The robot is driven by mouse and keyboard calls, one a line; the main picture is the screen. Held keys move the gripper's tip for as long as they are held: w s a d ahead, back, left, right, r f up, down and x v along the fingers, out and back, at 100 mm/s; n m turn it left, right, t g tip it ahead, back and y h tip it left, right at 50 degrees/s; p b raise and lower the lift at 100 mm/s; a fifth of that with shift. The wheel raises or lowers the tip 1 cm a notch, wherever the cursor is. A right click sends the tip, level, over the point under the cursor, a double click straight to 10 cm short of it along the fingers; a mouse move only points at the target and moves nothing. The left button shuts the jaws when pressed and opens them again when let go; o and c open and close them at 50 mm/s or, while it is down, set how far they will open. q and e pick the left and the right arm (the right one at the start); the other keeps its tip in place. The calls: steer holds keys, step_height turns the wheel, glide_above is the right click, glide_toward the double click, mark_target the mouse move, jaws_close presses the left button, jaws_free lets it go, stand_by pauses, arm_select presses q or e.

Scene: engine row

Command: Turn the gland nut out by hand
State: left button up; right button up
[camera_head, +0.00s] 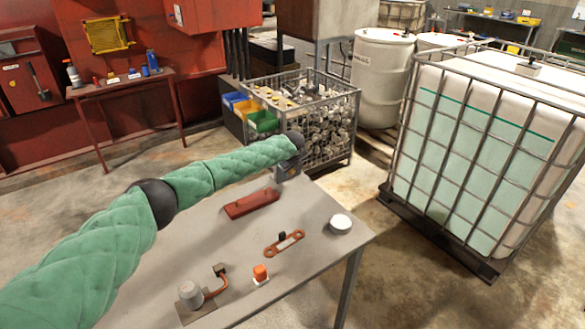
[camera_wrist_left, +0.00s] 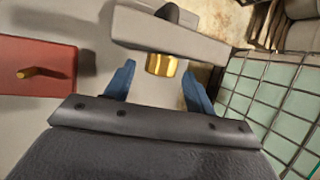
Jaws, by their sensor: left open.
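The gland nut (camera_wrist_left: 163,64) is a small gold-coloured piece on the underside edge of a light grey block (camera_wrist_left: 175,36) in the left wrist view. A dark rounded part (camera_wrist_left: 170,13) shows behind that block. My left gripper (camera_wrist_left: 158,88) has two blue fingers, spread open. The nut lies beyond the fingertips, roughly centred between them, and nothing is gripped. In the head view my left gripper (camera_head: 288,170) is at the far end of the table, and the nut is hidden there. My right gripper is not in view.
On the grey table (camera_head: 215,255) are a red block (camera_head: 250,204), an orange-brown link plate (camera_head: 285,243), a white round item (camera_head: 340,223), an orange-topped piece (camera_head: 261,273) and a grey cylinder (camera_head: 190,294). A wire crate (camera_head: 320,120) stands behind; a caged tank (camera_head: 480,150) stands right.

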arm_select(q)
steer(key=shift+w+f, duration=0.1)
steer(key=shift+f, duration=0.25)
steer(key=c, duration=1)
